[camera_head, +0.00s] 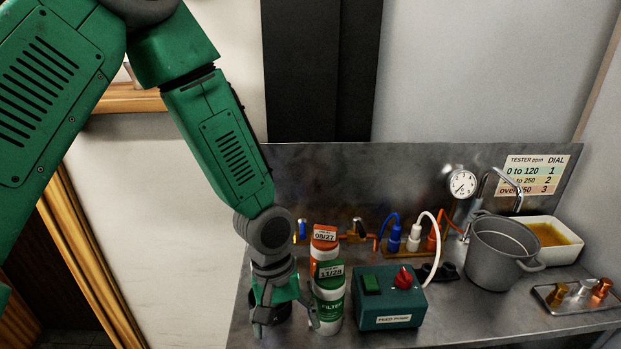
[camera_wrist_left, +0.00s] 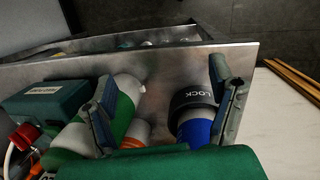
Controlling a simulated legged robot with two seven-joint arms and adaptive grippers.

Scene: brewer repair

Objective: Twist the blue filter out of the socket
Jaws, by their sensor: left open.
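My left gripper (camera_head: 284,322) is open, pointing down at the left end of the metal counter. In the left wrist view its two fingers (camera_wrist_left: 162,82) stand apart. The blue filter (camera_wrist_left: 195,133) shows between them, nearer the right finger, with a black collar marked LOCK (camera_wrist_left: 194,98). No grip on it is visible. In the head view the gripper hides the filter's blue body. A white cartridge with a green label (camera_head: 329,306) stands just right of the gripper, close to its right finger. My right gripper is not in view.
A green pump box (camera_head: 388,302) with a red knob stands right of the cartridges. Behind are blue, white and orange hose fittings (camera_head: 414,238) and a gauge (camera_head: 463,184). A grey pot (camera_head: 497,258), a white tray (camera_head: 570,250) and a small metal tray (camera_head: 557,304) fill the right side.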

